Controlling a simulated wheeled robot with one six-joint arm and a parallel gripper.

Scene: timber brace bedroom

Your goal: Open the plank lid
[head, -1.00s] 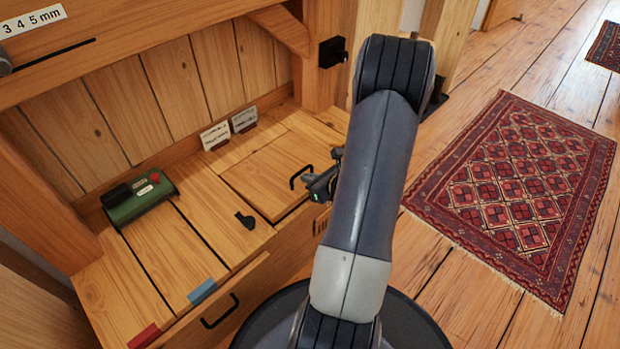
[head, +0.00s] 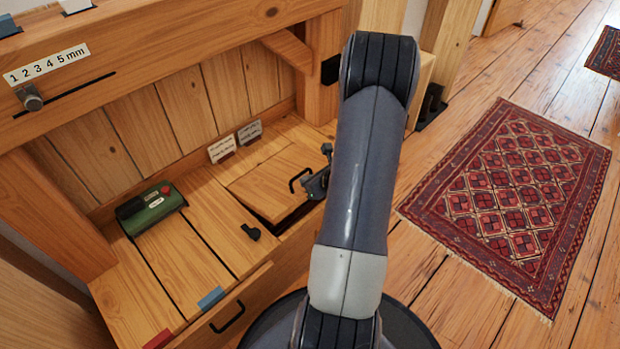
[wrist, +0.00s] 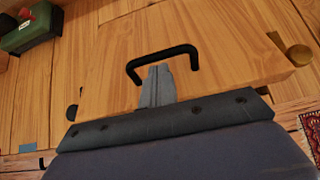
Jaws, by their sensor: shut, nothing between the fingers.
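The plank lid (head: 268,182) is a pale wooden panel in the bench top in the head view. Its front edge stands slightly raised, with a dark gap below it. Its black bar handle (head: 293,181) is near the front edge. In the wrist view the lid (wrist: 205,45) fills the middle, and the handle (wrist: 163,56) arches over my fingertips. My gripper (wrist: 159,70) is shut and empty, its fingertips between the handle's two legs. Whether they touch the bar is unclear. My arm hides the lid's right corner in the head view.
A green box with a red button (head: 150,207) sits on the bench at left. A small black piece (head: 251,231) lies in front of the lid. Two label cards (head: 222,148) stand behind it. A drawer handle (head: 227,318) is below. A red rug (head: 510,200) lies on the floor.

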